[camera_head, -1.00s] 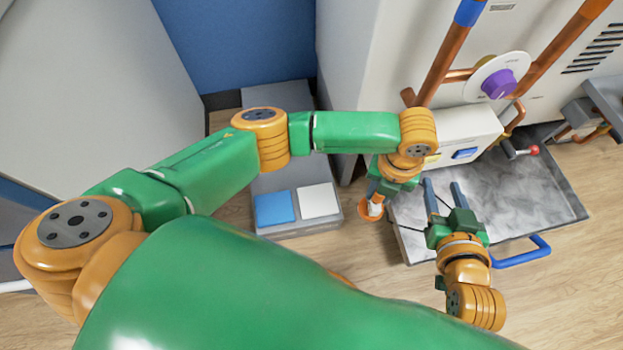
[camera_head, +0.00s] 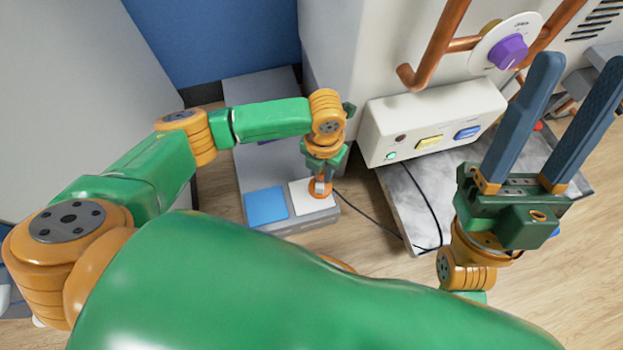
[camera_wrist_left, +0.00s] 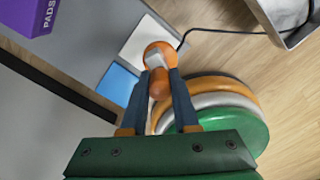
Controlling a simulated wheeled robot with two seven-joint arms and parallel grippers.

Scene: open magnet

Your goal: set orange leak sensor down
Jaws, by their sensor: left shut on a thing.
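The orange leak sensor (camera_wrist_left: 158,52) is round with a pale top, and a black cable runs from it. My left gripper (camera_wrist_left: 160,80) is shut on it in the left wrist view. In the head view the sensor (camera_head: 319,188) shows just below my left gripper (camera_head: 321,176), over the right edge of the white square pad (camera_head: 304,198). I cannot tell whether it touches the pad. My right gripper (camera_head: 555,125) is open and empty, its two long blue-grey fingers raised in front of the machine.
A blue square (camera_head: 266,203) lies left of the white one on a grey platform (camera_head: 250,105). A purple box marked PADS (camera_wrist_left: 28,18) stands on the platform. The black cable crosses the wooden floor.

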